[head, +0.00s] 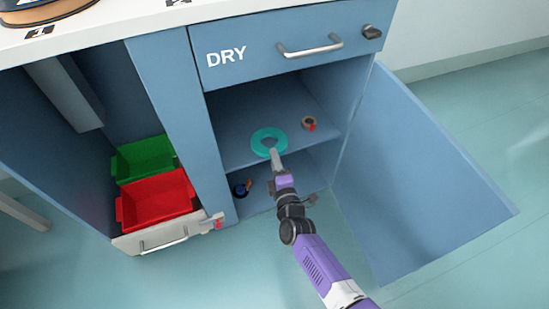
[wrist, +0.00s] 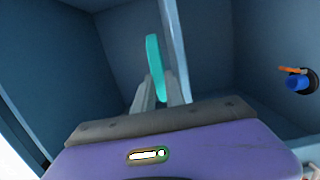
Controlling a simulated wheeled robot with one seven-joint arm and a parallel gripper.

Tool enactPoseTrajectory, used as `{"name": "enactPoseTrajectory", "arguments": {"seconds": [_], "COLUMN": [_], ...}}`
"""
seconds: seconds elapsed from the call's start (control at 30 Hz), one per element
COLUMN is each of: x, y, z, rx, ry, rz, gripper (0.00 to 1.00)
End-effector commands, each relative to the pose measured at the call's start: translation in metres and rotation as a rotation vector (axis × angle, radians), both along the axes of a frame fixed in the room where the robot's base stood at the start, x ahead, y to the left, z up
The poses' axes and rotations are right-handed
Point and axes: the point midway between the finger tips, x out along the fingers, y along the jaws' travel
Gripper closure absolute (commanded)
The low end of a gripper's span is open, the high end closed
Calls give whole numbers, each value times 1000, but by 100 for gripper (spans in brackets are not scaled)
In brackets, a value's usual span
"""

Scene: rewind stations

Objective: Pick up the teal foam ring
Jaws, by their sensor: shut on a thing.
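The teal foam ring (head: 257,136) is at the upper shelf of the open blue cabinet in the head view. My gripper (head: 274,154) reaches into the cabinet from the front and is shut on the ring's near edge. In the wrist view the ring (wrist: 153,58) shows edge-on as a narrow teal strip between the fingertips (wrist: 158,92). I cannot tell whether the ring touches the shelf.
A small brown-and-red roll (head: 309,123) lies on the upper shelf (head: 235,120), right of the ring. A dark-and-blue item (head: 242,188) sits on the lower level. The cabinet door (head: 420,180) stands open at right. Red (head: 158,203) and green (head: 146,158) bins are left.

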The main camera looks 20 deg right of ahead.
Motion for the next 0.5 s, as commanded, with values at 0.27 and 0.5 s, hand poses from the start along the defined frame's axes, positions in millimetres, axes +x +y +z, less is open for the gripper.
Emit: {"name": "enactPoseTrajectory", "arguments": {"seconds": [0.27, 0.5], "x": [-31, -61], "y": [4, 9], "z": [18, 29], "rx": [-1, -1], "ry": [2, 1], "rz": [0, 2], "gripper": [100, 100]}}
